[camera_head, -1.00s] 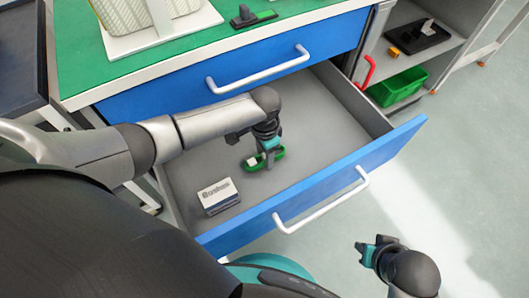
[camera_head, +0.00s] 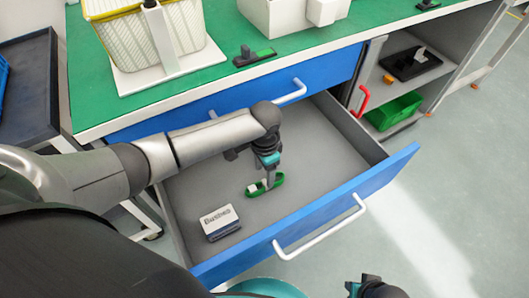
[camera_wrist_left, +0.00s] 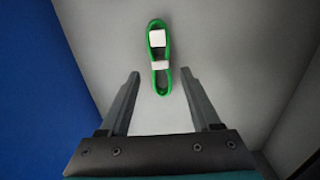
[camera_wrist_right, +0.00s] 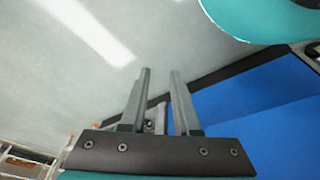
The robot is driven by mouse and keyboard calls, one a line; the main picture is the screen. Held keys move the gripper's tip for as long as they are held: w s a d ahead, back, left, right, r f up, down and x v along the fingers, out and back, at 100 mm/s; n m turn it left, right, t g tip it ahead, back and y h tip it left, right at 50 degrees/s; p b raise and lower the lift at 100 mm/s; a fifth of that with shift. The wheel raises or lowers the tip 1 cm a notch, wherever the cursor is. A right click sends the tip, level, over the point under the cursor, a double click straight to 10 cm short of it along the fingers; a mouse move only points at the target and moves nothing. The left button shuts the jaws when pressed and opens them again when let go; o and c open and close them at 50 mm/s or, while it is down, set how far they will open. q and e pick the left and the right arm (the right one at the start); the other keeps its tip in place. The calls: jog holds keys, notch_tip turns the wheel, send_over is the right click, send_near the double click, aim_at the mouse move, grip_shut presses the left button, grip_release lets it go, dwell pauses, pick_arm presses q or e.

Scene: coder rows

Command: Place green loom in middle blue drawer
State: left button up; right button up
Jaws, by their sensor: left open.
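The green loom (camera_head: 277,181) is a looped green cable with white parts. It lies on the grey floor of the open middle blue drawer (camera_head: 330,215).
A white labelled box (camera_head: 219,222) lies in the drawer's front left. The closed upper blue drawer (camera_head: 230,98) is above. The green worktop (camera_head: 230,77) holds a yellow-rimmed basket (camera_head: 150,42) and a black device. A green bin (camera_head: 393,111) stands on the right shelf.

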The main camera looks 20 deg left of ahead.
aim_at(264, 182)
pick_arm(q)
notch_tip(264, 182, up, 7)
jog(key=p, duration=0.3)
pick_arm(e)
jog(key=s+d+f, duration=0.2)
jog(key=s+f, duration=0.1)
jog(key=f, duration=0.3)
jog(key=shift+s+f, duration=0.15)
jog(key=shift+s, duration=0.1)
pick_arm(q)
jog(key=shift+f, duration=0.1)
pick_arm(e)
jog(key=shift+d, duration=0.1)
pick_arm(q)
jog(key=shift+s, duration=0.1)
